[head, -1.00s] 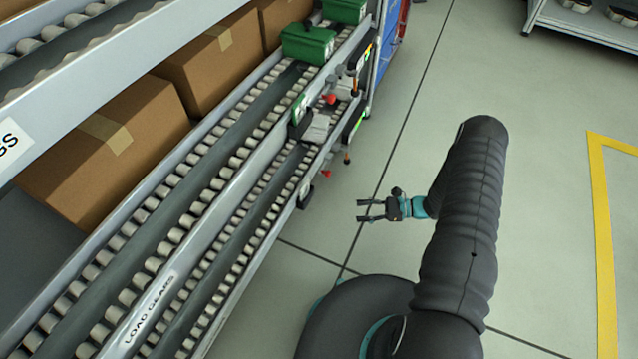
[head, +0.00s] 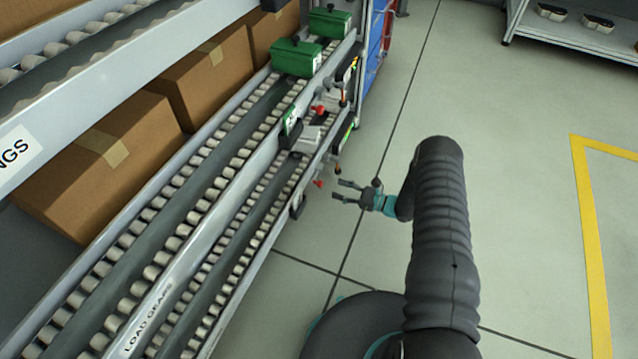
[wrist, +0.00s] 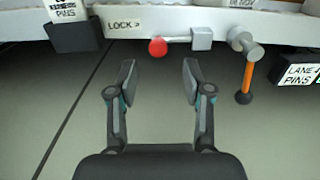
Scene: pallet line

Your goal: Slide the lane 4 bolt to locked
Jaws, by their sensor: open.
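The bolt's red knob (wrist: 158,47) shows in the wrist view on a pale rod that runs right into a grey block (wrist: 202,38) on the rail front. A LOCK label with an arrow pointing right (wrist: 124,24) is just left of the knob. A sign reading LANE 4 PINS (wrist: 299,74) hangs to the right. My gripper (wrist: 158,68) is open and empty, its fingertips just short of and below the knob, apart from it. In the head view my gripper (head: 338,190) is right of the rack, near the lower red knob (head: 319,183).
An orange-handled lever with a dark ball end (wrist: 246,75) hangs right of the bolt. A dark box (wrist: 74,36) hangs at left. Green bins (head: 297,58) sit on the upper rollers. A second red knob (head: 318,109) is above. Open floor lies right.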

